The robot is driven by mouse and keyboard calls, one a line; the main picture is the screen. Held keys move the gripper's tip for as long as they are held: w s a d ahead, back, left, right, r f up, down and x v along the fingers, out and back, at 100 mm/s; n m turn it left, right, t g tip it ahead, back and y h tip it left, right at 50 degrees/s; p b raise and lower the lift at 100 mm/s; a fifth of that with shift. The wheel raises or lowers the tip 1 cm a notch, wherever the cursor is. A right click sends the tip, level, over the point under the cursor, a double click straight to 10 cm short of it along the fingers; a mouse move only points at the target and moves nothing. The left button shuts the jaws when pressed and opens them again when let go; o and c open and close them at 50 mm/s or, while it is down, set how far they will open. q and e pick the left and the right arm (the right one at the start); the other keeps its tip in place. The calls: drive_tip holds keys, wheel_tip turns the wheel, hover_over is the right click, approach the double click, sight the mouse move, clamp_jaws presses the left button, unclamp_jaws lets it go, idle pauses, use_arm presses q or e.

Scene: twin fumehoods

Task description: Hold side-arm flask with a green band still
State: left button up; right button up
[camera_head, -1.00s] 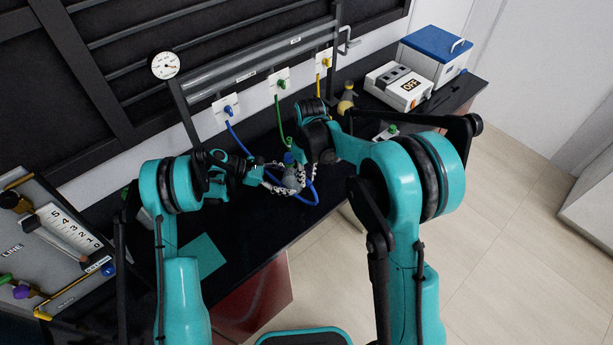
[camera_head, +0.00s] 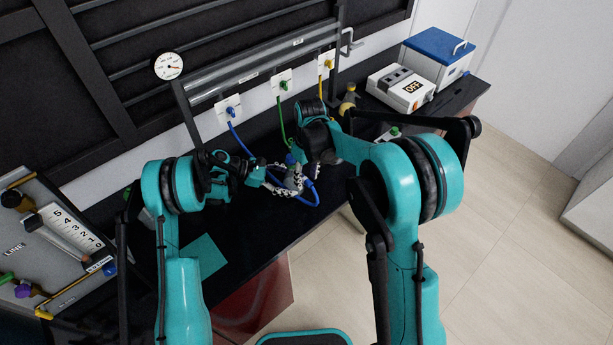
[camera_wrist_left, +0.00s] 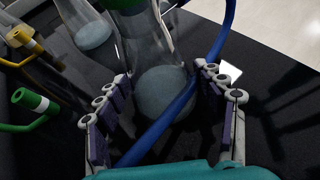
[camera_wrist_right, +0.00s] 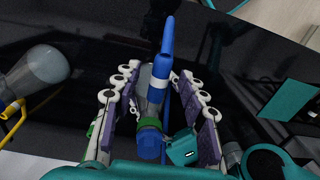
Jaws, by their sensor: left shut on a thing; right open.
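A blue hose (camera_wrist_left: 165,130) crosses in front of the glass. In the right wrist view my right gripper (camera_wrist_right: 160,85) is open around the flask's upper part, with a finger on each side. The green band (camera_wrist_right: 150,122), a blue top (camera_wrist_right: 150,145) and the blue hose (camera_wrist_right: 166,45) show there. Contact with the right fingers is unclear.
Another flask (camera_wrist_left: 90,28) stands close by, near yellow and green hose fittings. Blue, green and yellow valves (camera_head: 282,86) are on the wall behind. A box reading OFF (camera_head: 402,88) and a blue-lidded box (camera_head: 438,52) stand at the right. A sloped panel (camera_head: 50,240) is at the left.

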wheel_tip(320, 180, up, 12)
drive_tip(key=shift+d, duration=0.25)
drive_tip(key=shift+w, duration=0.1)
use_arm(q)
drive_tip(key=o, duration=0.6)
drive_tip(key=shift+r, duration=0.15)
drive_tip(key=shift+r, duration=0.6)
drive_tip(key=o, duration=0.5)
